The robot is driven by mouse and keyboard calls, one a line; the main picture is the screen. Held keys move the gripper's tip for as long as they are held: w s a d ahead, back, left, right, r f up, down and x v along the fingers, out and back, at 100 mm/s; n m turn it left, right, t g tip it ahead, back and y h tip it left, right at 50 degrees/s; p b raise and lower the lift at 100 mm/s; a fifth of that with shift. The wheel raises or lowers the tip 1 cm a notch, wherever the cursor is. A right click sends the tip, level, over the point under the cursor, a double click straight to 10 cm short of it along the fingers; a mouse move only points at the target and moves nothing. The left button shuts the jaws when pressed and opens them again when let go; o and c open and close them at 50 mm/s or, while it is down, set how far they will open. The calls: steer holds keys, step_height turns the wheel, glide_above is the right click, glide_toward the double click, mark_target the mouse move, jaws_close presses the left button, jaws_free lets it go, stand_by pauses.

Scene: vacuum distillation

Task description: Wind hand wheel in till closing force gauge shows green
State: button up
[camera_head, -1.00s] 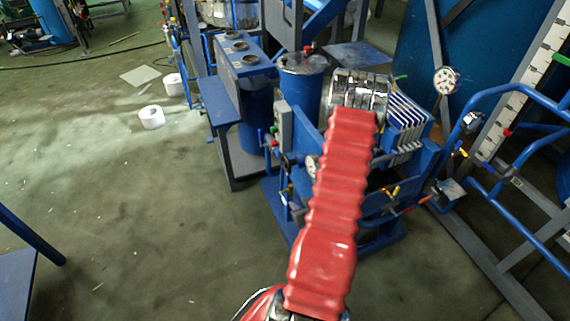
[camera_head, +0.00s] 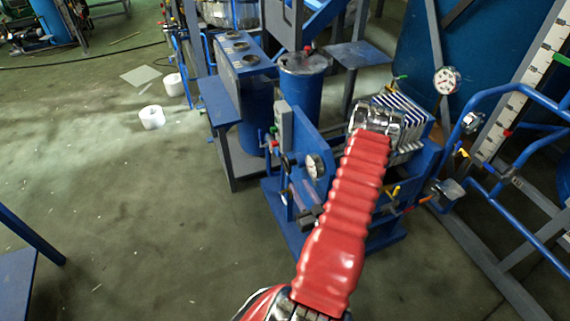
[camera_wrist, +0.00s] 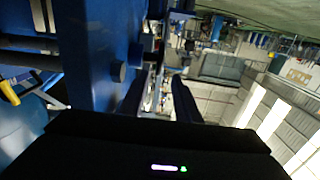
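The blue press (camera_head: 312,140) with pale plates stands low in the middle of the head view. A round white-faced gauge (camera_head: 315,165) is on its near end; its needle and colours are too small to read. I cannot make out the hand wheel in either view. My red-sleeved arm reaches over the press, and its metal wrist hides part of the plates. My gripper is hidden in the head view. In the wrist view its two dark fingers (camera_wrist: 160,100) are apart with nothing seen between them, beside a blue upright part (camera_wrist: 92,55).
Another dial gauge (camera_head: 446,81) is at the right, near blue pipe rails (camera_head: 505,205). A blue bench (camera_head: 228,100) and a blue cylinder (camera_head: 302,85) stand behind and left of the press. Two white rolls (camera_head: 152,117) lie on the floor. Floor at left is open.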

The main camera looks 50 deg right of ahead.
mark_target(285, 163)
steer(key=shift+w, duration=0.15)
steer(key=x, duration=1.3)
steer(key=shift+w+d, duration=0.15)
steer(key=shift+w, duration=0.1)
jaws_close()
